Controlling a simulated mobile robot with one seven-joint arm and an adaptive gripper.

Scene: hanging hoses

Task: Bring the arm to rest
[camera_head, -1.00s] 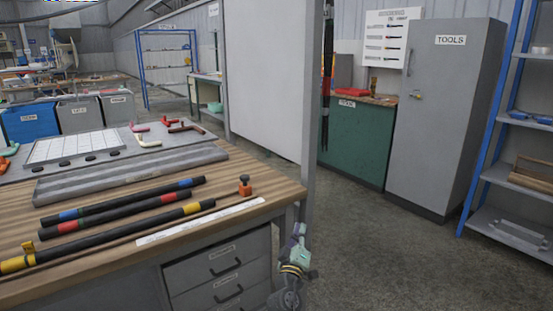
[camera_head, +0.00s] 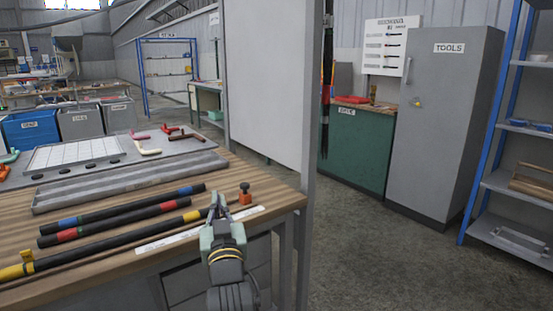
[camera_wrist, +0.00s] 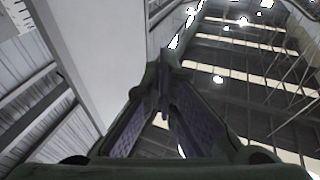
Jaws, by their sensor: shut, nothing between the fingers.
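My gripper (camera_head: 217,203) is in the head view at the front right of the wooden workbench (camera_head: 285,198), its fingers pointing up. In this view it overlaps the bench's front edge and part of the white ruler strip. Its fingers are shut with nothing between them. In the wrist view my gripper (camera_wrist: 163,90) shows its fingertips meeting, with the white panel on the left and the roof beyond. My forearm runs down out of the bottom of the head view.
Black hoses (camera_head: 120,226) with coloured bands lie on the bench, left of my gripper. Open floor (camera_head: 375,255) lies to the right.

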